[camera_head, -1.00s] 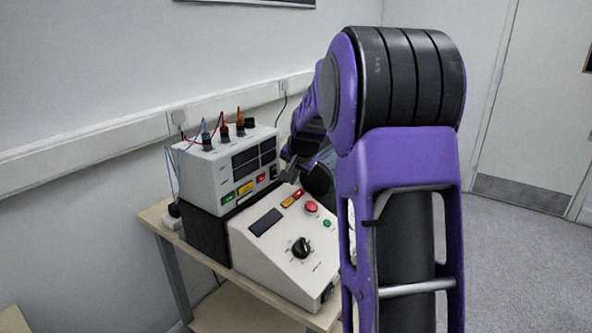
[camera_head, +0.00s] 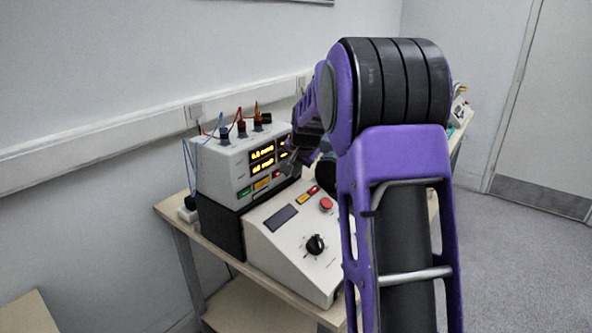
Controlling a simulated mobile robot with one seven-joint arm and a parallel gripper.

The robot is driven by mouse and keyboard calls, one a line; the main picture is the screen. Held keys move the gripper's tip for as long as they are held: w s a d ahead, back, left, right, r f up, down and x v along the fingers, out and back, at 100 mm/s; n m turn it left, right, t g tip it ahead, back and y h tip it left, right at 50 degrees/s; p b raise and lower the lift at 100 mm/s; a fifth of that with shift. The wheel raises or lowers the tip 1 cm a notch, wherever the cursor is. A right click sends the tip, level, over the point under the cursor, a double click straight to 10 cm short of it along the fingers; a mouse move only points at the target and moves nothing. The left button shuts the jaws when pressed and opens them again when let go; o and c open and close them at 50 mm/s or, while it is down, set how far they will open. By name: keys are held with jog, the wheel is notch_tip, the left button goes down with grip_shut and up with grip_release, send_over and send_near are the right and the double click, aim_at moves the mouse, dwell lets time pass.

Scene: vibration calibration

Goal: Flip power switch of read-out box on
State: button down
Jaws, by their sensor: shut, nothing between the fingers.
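The read-out box (camera_head: 222,165) is a white box on top of a black unit at the back left of the table. Its display (camera_head: 262,160) is lit with yellow digits. Green, yellow and red buttons sit below the display. The power switch cannot be made out; the right part of the front face is partly hidden by my gripper. My gripper (camera_head: 290,166) is shut and empty, at the right side of the read-out box's front. I cannot tell whether it touches the box.
A white sloped control box (camera_head: 270,243) with a black knob (camera_head: 315,244) and a red button (camera_head: 326,204) stands in front. Cables rise from plugs on the read-out box. The wall is close behind the table (camera_head: 180,222). Open carpet lies to the right.

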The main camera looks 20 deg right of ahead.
jog(key=shift+r, duration=0.1)
jog(key=shift+r+p, duration=0.6)
jog(key=shift+r, duration=0.15)
